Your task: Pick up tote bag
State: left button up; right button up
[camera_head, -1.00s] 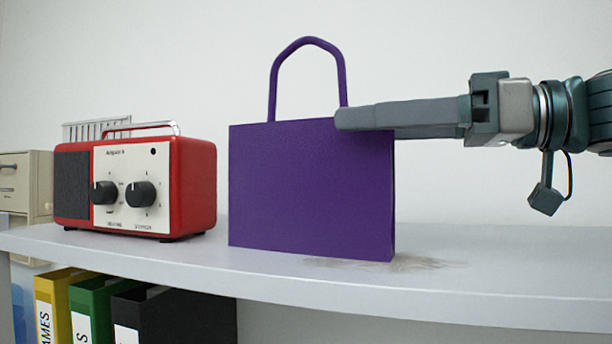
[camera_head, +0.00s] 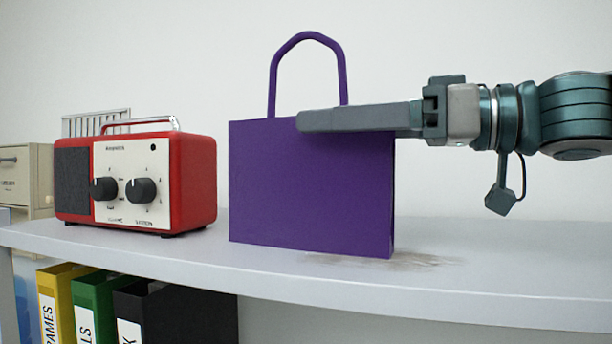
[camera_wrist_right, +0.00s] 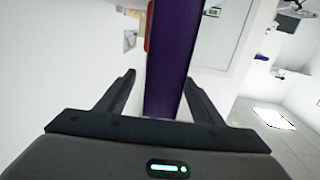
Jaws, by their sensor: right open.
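The purple tote bag (camera_head: 310,195) stands upright on the light grey shelf, its looped handle rising above it. My right gripper (camera_head: 304,120) comes in from the right, level with the upper part of the bag. In the head view its near finger covers part of the bag's front below the top edge; the other finger is hidden. In the right wrist view, the bag (camera_wrist_right: 172,60) is seen edge-on between the two spread fingers of my right gripper (camera_wrist_right: 160,80), with a gap on the left. My left gripper does not show.
A red radio (camera_head: 190,185) with a cream front stands left of the bag on the shelf (camera_head: 480,285). Behind it are a wire rack (camera_head: 90,124) and a beige cabinet (camera_head: 30,180). Several binders (camera_head: 95,300) stand below.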

jog(key=shift+x, duration=1.65)
jog(key=shift+d, duration=0.1)
jog(key=shift+c, duration=0.6)
grip_shut()
